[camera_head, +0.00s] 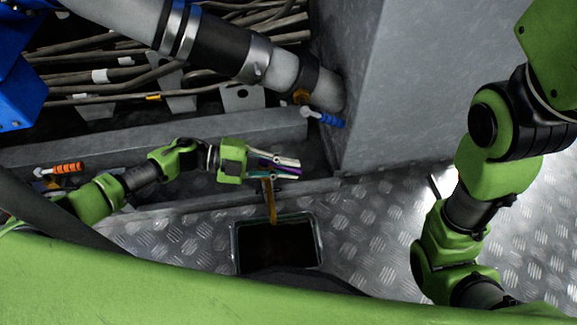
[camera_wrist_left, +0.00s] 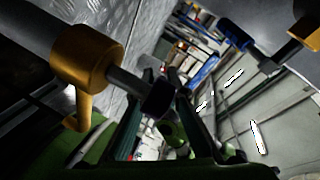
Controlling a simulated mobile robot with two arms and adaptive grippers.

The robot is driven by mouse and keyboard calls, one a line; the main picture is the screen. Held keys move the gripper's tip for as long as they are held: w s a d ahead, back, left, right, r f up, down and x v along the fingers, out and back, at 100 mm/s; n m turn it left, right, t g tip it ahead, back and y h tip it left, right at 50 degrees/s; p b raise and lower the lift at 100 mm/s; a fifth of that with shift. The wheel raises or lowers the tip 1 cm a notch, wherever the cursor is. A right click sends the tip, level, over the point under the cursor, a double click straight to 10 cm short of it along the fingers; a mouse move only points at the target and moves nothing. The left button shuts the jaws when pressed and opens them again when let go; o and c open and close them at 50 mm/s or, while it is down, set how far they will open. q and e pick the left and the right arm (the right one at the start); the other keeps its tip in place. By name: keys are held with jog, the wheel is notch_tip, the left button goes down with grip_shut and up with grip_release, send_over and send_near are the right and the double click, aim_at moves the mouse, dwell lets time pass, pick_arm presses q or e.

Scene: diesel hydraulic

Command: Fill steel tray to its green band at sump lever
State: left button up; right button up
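The steel tray (camera_head: 234,247) stands on the chequered floor at the lower centre of the head view, its inside very dark. My own body covers its near edge. I cannot clearly make out the green band or the fill level. A brass spout (camera_head: 270,203) points down at the tray's far edge; the brass valve (camera_wrist_left: 88,58) shows at left in the wrist view. I cannot tell whether liquid is running. My left gripper (camera_head: 288,168) has its fingers either side of the lever's purple handle (camera_head: 279,168) and appears closed on it; the dark handle end (camera_wrist_left: 158,99) shows between the fingers. My right gripper is out of view.
A blue-handled lever (camera_head: 326,118) is up and right of my left gripper, and also in the wrist view (camera_wrist_left: 236,36). An orange-handled lever (camera_head: 65,168) is at far left. A grey housing (camera_head: 400,90) stands at right, cables (camera_head: 110,75) behind. Chequered floor (camera_head: 370,230) is clear right of the tray.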

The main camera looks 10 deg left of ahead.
pick_arm(q)
jog(key=o, duration=0.3)
jog(key=shift+o, duration=0.2)
jog(key=v, duration=1.2)
